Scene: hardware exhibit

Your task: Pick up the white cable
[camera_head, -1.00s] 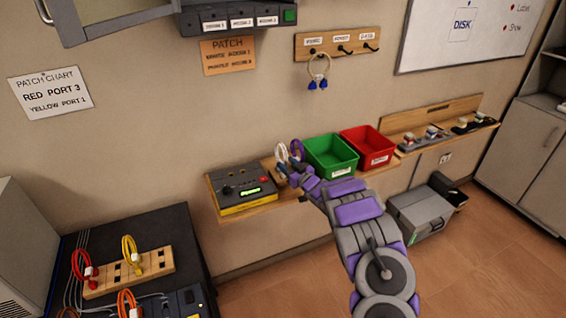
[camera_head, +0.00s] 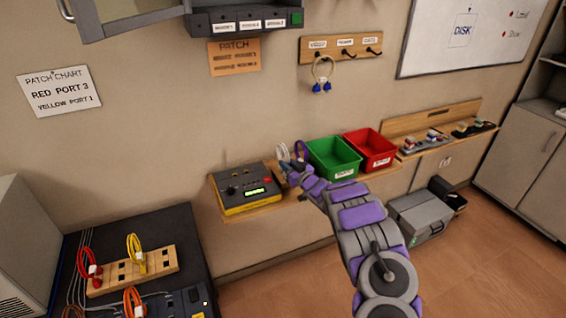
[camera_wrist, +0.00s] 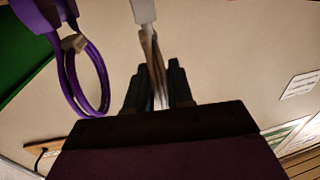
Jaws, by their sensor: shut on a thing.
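The white cable (camera_head: 283,153) is a small loop at the wall shelf, between the yellow-and-black device and the green bin. My gripper (camera_head: 289,170) reaches it from the front. In the wrist view, the white cable (camera_wrist: 157,66) runs down between the two dark fingers of my gripper (camera_wrist: 157,88), which are shut on it. A white connector (camera_wrist: 143,10) shows at its upper end. The purple cable (camera_wrist: 82,75) hangs in a loop just left of the fingers, apart from them. It also shows beside the white one in the head view (camera_head: 300,150).
The green bin (camera_head: 335,160) and red bin (camera_head: 370,150) stand right of the cables. The yellow-and-black device (camera_head: 247,190) stands to the left on the shelf. A patch block with red and yellow cables (camera_head: 135,270) is at lower left. A grey case (camera_head: 420,215) is on the floor.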

